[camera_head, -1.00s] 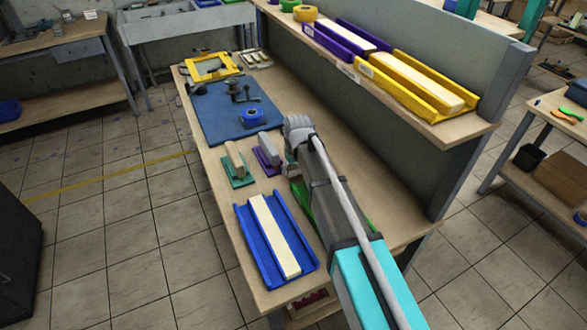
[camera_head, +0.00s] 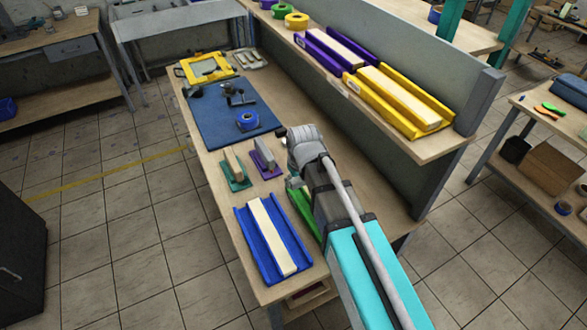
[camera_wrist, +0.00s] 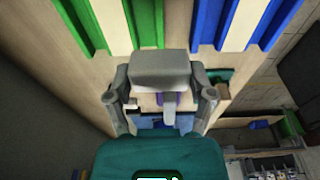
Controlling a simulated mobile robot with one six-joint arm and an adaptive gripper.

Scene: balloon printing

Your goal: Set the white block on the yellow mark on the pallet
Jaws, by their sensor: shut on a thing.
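My gripper (camera_wrist: 161,82) is shut on a pale grey-white block (camera_wrist: 160,66), with a finger on each side of it in the wrist view. In the head view my arm hides most of the gripper and I cannot make out the held block there. I cannot make out a yellow mark on a pallet in either view. The gripper is above the bench, over the area near the small purple base and the green tray.
On the bench (camera_head: 212,160) are a blue tray (camera_head: 244,238) with a white bar, a partly hidden green tray (camera_head: 304,212), a teal base (camera_head: 236,184) with a tan block, a purple base (camera_head: 264,171) with a grey block, and a blue mat (camera_head: 208,125). A shelf stands along the right.

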